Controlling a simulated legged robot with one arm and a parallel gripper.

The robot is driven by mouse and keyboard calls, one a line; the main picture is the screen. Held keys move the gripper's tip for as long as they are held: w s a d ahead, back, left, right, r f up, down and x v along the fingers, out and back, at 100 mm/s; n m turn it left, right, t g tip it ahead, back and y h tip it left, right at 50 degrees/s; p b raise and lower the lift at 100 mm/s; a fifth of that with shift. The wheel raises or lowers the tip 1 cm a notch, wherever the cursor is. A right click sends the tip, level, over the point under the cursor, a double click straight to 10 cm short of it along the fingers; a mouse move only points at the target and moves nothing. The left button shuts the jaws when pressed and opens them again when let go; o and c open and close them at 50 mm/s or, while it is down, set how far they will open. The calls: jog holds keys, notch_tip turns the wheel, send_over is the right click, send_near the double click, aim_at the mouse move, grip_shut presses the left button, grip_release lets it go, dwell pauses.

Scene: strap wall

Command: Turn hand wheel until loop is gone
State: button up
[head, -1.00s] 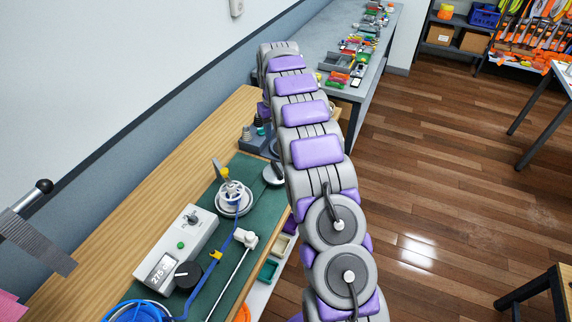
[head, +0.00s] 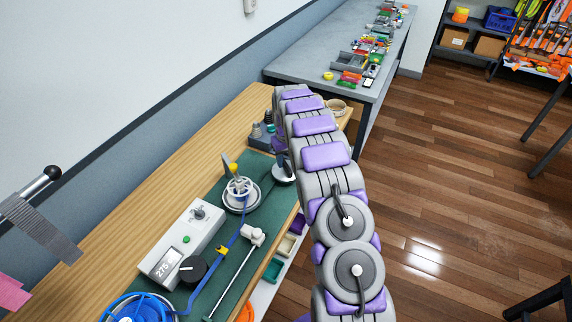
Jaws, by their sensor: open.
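I cannot tell which of the two is the hand wheel. A small yellow piece (head: 222,250) sits on the cord. No clear loop in the cord shows. My arm reaches from the bottom, along the right of the mat, toward the bench's far end. My gripper is hidden behind my own arm links.
A grey box with a display and black knob (head: 193,269) stands left of the cord. A white-headed rod (head: 238,260) lies right of it. A dark round-topped piece (head: 284,172) stands close to my arm. Small bins (head: 286,246) sit below the bench edge.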

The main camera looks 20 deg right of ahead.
jog(key=shift+f, duration=1.1)
jog(key=shift+c, duration=0.4)
grip_shut()
